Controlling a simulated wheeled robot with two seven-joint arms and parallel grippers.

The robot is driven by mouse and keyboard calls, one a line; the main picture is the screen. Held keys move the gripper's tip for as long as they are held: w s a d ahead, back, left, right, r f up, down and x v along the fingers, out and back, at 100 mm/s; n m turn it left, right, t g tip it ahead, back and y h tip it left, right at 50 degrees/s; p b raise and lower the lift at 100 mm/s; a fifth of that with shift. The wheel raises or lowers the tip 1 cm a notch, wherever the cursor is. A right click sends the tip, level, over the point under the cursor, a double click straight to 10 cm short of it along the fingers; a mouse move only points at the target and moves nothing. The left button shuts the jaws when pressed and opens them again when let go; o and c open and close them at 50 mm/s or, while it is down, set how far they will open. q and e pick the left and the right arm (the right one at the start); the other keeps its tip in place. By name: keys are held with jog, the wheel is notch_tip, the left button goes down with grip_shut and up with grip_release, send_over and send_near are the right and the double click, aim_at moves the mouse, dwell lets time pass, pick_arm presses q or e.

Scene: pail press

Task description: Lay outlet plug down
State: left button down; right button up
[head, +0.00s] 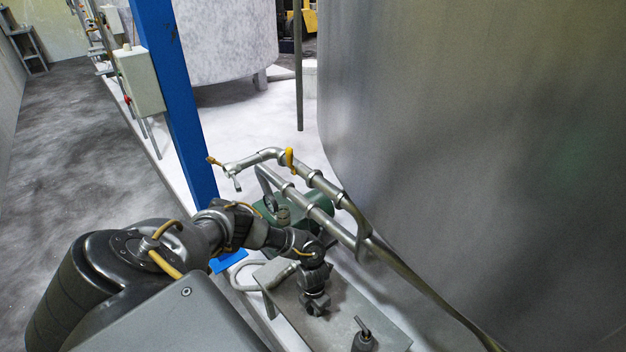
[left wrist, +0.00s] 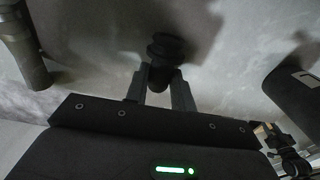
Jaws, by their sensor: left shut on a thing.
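My left gripper (head: 315,298) points down over the grey metal plate (head: 368,308) in the head view. In the left wrist view, the two fingers of my left gripper (left wrist: 162,88) are closed on a dark, stubby, round plug (left wrist: 166,48) with a wider flange. I take this to be the outlet plug. The plate's grey surface fills the background behind it. I cannot tell whether the plug touches the plate or hangs just above it. In the head view the plug is small and hard to separate from the dark gripper. My right gripper is not in view.
A grey fitting with a lever (head: 363,340) stands at the plate's near edge. Metal pipes (head: 318,205) run beside the large steel tank (head: 480,120) on the right. A green machine (head: 312,212) lies behind the plate. A blue post (head: 175,100) rises at the left.

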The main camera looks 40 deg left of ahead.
pick_arm(q)
jog(key=shift+f, duration=0.15)
jog(key=c, duration=1.3)
grip_release()
jog(key=shift+o, duration=0.6)
jog(key=shift+r, duration=0.35)
notch_tip(320, 180, up, 12)
jog(key=shift+f, duration=0.15)
